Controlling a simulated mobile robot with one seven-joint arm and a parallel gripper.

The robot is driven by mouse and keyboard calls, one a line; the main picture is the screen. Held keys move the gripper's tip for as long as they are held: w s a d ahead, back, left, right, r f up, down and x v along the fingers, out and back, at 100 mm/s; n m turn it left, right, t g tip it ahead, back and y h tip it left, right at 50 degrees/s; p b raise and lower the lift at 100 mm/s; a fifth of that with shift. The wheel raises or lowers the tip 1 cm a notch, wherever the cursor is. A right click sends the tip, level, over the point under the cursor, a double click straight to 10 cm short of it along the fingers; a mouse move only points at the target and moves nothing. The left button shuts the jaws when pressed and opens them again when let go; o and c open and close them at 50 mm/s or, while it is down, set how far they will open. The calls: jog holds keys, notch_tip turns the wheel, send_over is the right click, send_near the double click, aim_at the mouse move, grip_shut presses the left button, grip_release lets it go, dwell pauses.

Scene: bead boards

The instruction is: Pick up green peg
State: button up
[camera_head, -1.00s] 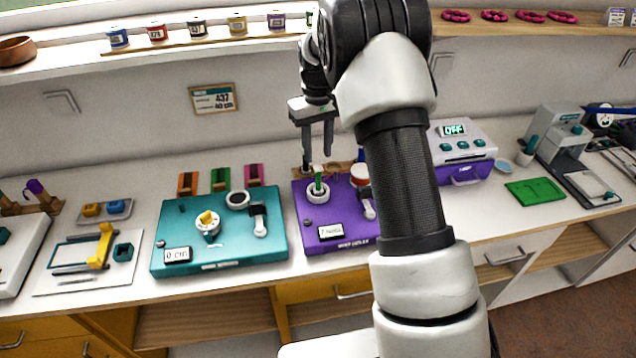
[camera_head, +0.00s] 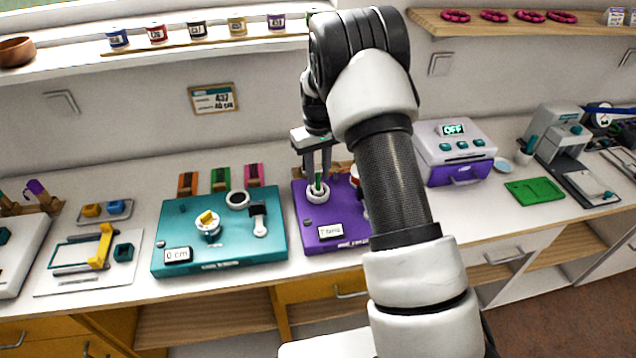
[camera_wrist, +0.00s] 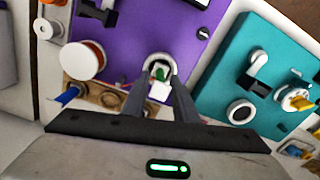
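The green peg (camera_head: 317,180) stands upright in a white ring-shaped holder (camera_head: 316,196) on the purple board (camera_head: 330,242). My gripper (camera_head: 318,188) points down over the holder, with its two fingers on either side of the peg. In the wrist view the peg's green tip (camera_wrist: 160,74) shows between the fingers of my gripper (camera_wrist: 160,92), inside the white ring. The fingers look apart, with a gap on each side of the peg. A small white block-like shape (camera_wrist: 158,92) also lies between the fingers in that view.
A teal board (camera_head: 225,262) with a yellow knob is to the left. A red-and-white spool (camera_wrist: 83,60) and a wooden strip (camera_wrist: 100,95) are close by on the purple side. A device reading OFF (camera_head: 455,150) stands to the right of my arm.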

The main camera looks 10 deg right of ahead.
grip_shut()
